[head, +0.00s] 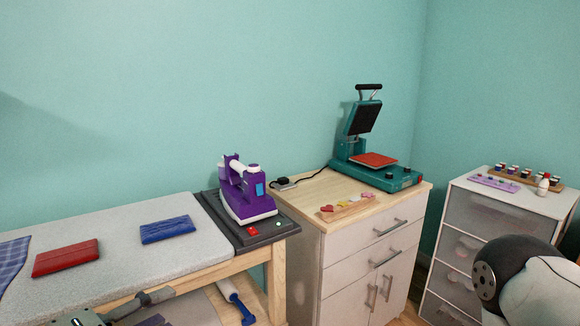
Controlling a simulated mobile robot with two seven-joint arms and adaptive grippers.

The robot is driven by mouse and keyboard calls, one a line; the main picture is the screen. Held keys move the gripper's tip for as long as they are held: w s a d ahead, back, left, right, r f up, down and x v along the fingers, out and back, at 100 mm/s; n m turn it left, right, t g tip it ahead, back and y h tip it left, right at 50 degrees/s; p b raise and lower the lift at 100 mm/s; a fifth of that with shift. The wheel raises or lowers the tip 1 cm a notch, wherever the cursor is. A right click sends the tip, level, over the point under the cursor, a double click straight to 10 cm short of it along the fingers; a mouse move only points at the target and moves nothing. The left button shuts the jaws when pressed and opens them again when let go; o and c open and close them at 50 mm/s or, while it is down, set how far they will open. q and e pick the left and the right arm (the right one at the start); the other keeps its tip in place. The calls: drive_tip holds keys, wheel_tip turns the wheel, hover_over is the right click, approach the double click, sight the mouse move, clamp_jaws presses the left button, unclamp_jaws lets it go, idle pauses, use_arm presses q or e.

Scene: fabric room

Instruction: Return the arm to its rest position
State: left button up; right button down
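My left gripper (160,307) is at the bottom left, partly cut off by the lower picture edge. One finger reaches right along the front edge of the ironing table (120,262), and a second dark finger shows lower down. The fingers stand apart with nothing seen between them. My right arm (540,290) shows only as a dark round joint and a white link at the bottom right. Its gripper is out of the picture.
A red folded cloth (66,259), a blue one (167,229) and a purple iron (246,192) on a dark base are on the table. A wooden cabinet (350,250) carries a teal heat press (375,165). A drawer unit (485,225) stands right, behind my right arm.

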use_arm(q)
drive_tip(key=s+f+m+g+y, duration=0.1)
drive_tip(key=s+f+m+g, duration=0.15)
drive_tip(key=f, duration=0.45)
drive_tip(key=s+f+m+g+y, duration=0.1)
drive_tip(key=f+g+y, duration=0.15)
drive_tip(key=f, duration=0.45)
drive_tip(key=s+a+f+m+g+y, duration=0.1)
drive_tip(key=s+f, duration=0.5)
drive_tip(key=s, duration=0.6)
drive_tip(key=s+a+f+m+g+y, duration=0.1)
drive_tip(key=s+f+m+g, duration=0.4)
drive_tip(key=s, duration=0.7)
wheel_tip(320, 180, down, 2)
drive_tip(key=g+y, duration=0.1)
drive_tip(key=g, duration=0.2)
drive_tip(key=shift+s+f+m+y, duration=0.2)
drive_tip(key=shift+s+m+y, duration=0.15)
drive_tip(key=shift+s, duration=0.05)
use_arm(e)
drive_tip(key=shift+w+f, duration=0.1)
drive_tip(key=shift+w, duration=0.9)
